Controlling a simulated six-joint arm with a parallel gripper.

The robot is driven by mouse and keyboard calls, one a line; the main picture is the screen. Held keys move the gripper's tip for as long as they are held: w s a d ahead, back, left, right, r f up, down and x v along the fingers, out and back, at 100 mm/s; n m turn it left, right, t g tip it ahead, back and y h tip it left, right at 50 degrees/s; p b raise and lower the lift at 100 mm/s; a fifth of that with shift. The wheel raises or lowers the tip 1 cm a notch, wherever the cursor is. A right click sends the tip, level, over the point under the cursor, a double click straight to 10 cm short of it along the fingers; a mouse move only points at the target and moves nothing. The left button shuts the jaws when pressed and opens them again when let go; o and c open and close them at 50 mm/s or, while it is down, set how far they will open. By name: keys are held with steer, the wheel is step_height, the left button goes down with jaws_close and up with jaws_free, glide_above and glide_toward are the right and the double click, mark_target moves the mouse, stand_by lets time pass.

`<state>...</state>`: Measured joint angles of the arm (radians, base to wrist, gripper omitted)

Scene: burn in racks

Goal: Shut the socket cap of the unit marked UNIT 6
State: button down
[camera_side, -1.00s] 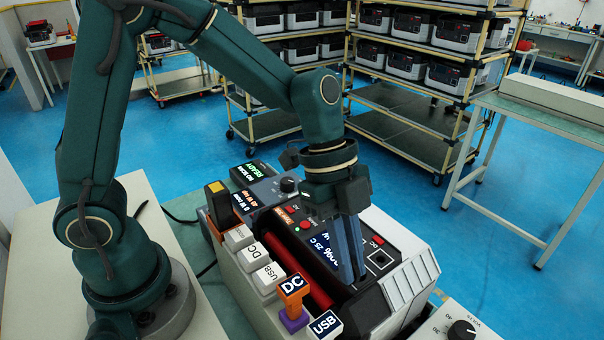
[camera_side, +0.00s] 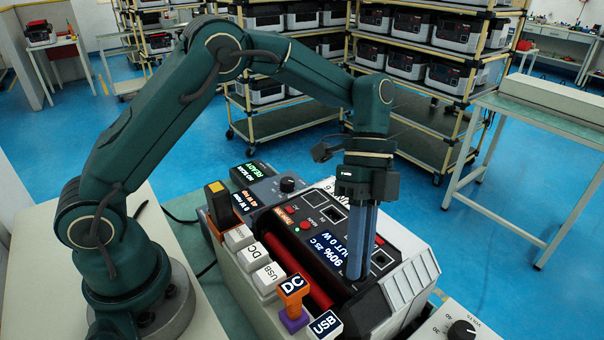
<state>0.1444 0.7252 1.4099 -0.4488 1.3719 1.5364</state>
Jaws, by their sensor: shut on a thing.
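A power unit (camera_side: 284,214) with a dark top panel stands in the middle of the side view. Its screen (camera_side: 330,250) reads 90%, 25 C and OUT 0 W; I cannot read a UNIT 6 mark. Open-looking square sockets (camera_side: 334,214) lie on the panel's far part, and another socket (camera_side: 380,259) lies right of my fingers. My gripper (camera_side: 355,277) points straight down, its blue fingers close together, tips at the panel's near right part beside the screen. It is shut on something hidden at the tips. I cannot make out a cap there.
A red handle bar (camera_side: 302,270) runs along the unit's left side. A dial box (camera_side: 460,331) stands at front right. Racks (camera_side: 410,100) stand behind.

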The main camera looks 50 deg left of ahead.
stand_by(0.3)
steer(key=c, duration=0.9)
jaws_free()
steer(key=shift+c, duration=0.2)
steer(key=shift+w+r, duration=0.1)
steer(key=shift+v, duration=2.5)
